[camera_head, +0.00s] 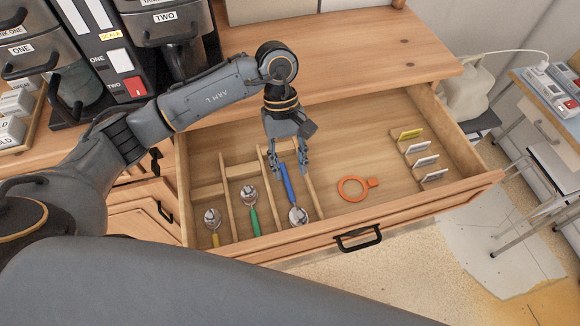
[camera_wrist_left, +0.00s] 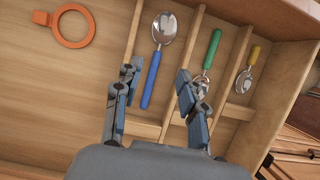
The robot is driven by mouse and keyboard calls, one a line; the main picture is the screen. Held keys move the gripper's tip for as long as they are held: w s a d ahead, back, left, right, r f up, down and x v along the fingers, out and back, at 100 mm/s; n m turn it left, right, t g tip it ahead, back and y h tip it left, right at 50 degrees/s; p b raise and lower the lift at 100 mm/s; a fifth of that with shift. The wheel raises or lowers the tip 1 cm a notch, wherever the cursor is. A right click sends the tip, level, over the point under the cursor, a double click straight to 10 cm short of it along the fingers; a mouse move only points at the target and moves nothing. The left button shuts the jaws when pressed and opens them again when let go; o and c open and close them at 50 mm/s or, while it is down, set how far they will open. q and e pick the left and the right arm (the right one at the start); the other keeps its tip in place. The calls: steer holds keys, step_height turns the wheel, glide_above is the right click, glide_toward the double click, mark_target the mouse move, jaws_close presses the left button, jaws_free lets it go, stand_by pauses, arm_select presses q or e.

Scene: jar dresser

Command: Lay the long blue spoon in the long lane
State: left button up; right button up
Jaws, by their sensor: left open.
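The blue-handled spoon (camera_head: 288,186) lies lengthwise in the drawer lane between two wooden dividers, its metal bowl toward the drawer front. It also shows in the left wrist view (camera_wrist_left: 152,78), bowl at the top and handle end toward my gripper. The lane (camera_head: 312,196) is the rightmost of the divided lanes. My left gripper (camera_head: 288,172) is open and empty above the handle end. In the left wrist view its fingers (camera_wrist_left: 155,92) stand apart on either side of the handle. Whether they touch the dividers I cannot tell. My right gripper is out of view.
Green (camera_head: 252,208) and yellow (camera_head: 214,226) spoons lie in lanes to the left. An orange ring (camera_head: 352,188) lies in the wide right part of the open drawer (camera_head: 400,200), near several upright cards (camera_head: 420,160).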

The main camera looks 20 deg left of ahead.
arm_select(q)
steer(key=v, duration=1)
steer(key=shift+r, duration=0.25)
